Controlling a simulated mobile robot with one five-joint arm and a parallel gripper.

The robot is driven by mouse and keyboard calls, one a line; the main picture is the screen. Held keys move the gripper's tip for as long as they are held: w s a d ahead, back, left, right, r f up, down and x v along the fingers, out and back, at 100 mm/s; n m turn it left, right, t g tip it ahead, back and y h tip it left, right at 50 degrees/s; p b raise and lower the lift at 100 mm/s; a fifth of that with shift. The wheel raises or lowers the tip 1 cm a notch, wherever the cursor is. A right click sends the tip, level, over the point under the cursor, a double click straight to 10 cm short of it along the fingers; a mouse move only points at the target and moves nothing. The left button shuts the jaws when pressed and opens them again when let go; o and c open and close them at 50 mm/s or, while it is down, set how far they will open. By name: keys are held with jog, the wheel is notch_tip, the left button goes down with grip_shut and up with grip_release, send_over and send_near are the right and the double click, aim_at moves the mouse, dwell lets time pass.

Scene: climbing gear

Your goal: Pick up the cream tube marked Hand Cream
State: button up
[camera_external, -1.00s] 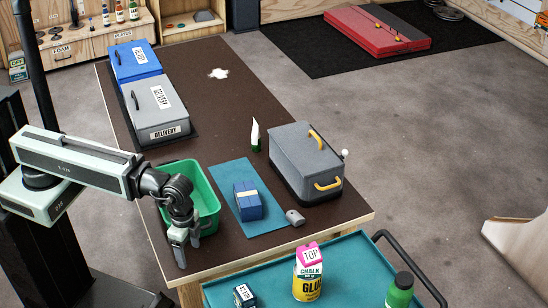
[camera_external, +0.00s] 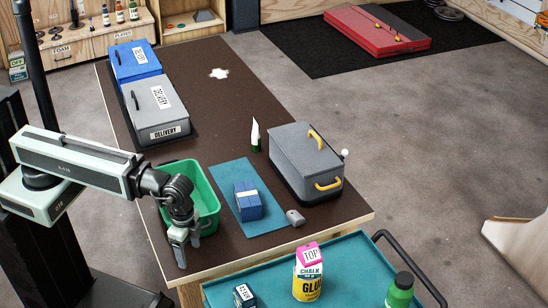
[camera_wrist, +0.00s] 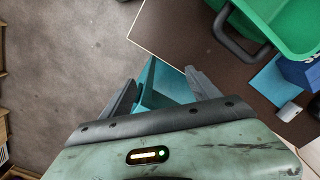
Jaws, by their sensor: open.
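A white tube with a dark green cap (camera_external: 255,135) stands upright on the brown table, left of the grey box with yellow handles. It is likely the cream tube, but its marking is too small to read. My gripper (camera_external: 180,258) points down beside the near left edge of the table, in front of the green bin and well apart from the tube. In the wrist view my gripper (camera_wrist: 160,92) has its fingers apart with nothing held between them. The tube does not show in the wrist view.
The green bin (camera_external: 207,187) is close behind my gripper. A blue block (camera_external: 247,203) lies on a teal mat (camera_external: 231,172), right of the bin. The grey box (camera_external: 292,160) stands near the tube. A teal trolley (camera_external: 350,262) carries several containers.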

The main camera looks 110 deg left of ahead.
jog(key=shift+o, duration=1.2)
